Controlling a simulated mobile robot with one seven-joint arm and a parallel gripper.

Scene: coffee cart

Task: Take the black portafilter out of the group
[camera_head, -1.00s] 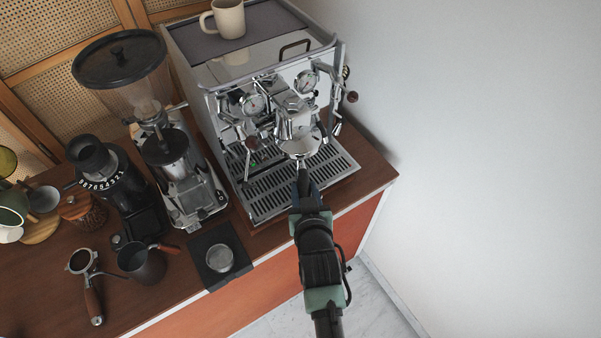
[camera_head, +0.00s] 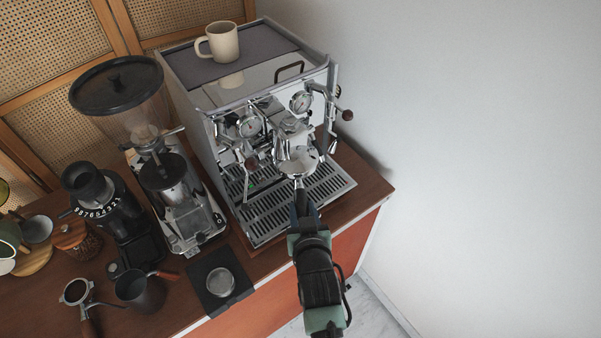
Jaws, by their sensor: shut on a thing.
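The black portafilter (camera_head: 299,167) has a round metal basket and a dark handle. Its basket is in view in front of and below the group head (camera_head: 291,127) of the espresso machine (camera_head: 245,105), apart from it as far as I can see. My gripper (camera_head: 301,202) is shut on the portafilter's handle, which the fingers mostly hide. The basket is above the slotted drip tray (camera_head: 262,213).
A wood-handled portafilter (camera_head: 77,292), a dark pitcher (camera_head: 143,291) and a tamping mat (camera_head: 209,301) lie on the counter at left. Grinders (camera_head: 172,190) stand left of the machine. A mug (camera_head: 222,43) sits on top. The wall is close at right.

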